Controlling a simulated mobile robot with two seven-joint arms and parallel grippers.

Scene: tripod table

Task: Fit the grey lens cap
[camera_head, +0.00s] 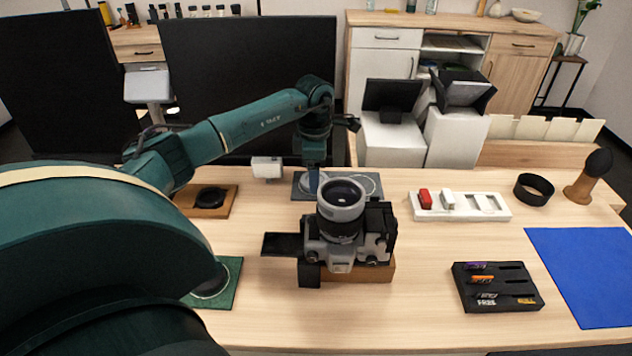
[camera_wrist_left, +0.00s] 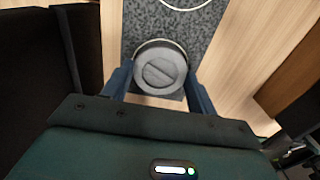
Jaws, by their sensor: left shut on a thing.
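The grey lens cap (camera_wrist_left: 160,68) is round with a raised bar across its face. It sits between the blue fingers of my left gripper (camera_wrist_left: 158,85), over the dark grey mat (camera_wrist_left: 208,45) with white rings. In the head view my left gripper (camera_head: 313,183) is shut on the cap, just behind the camera. The camera (camera_head: 345,250) rests on a wooden block with its lens (camera_head: 342,205) pointing up and its front glass bare. The lens partly hides the mat (camera_head: 368,185) and the gripper's fingertips. My right gripper is in neither view.
A wooden board with a black disc (camera_head: 210,197) and a green mat (camera_head: 232,270) lie left. A small white box (camera_head: 267,167) stands behind. Right are a white tray (camera_head: 490,213), black ring (camera_head: 533,189), black card holder (camera_head: 497,300) and blue cloth (camera_head: 590,270).

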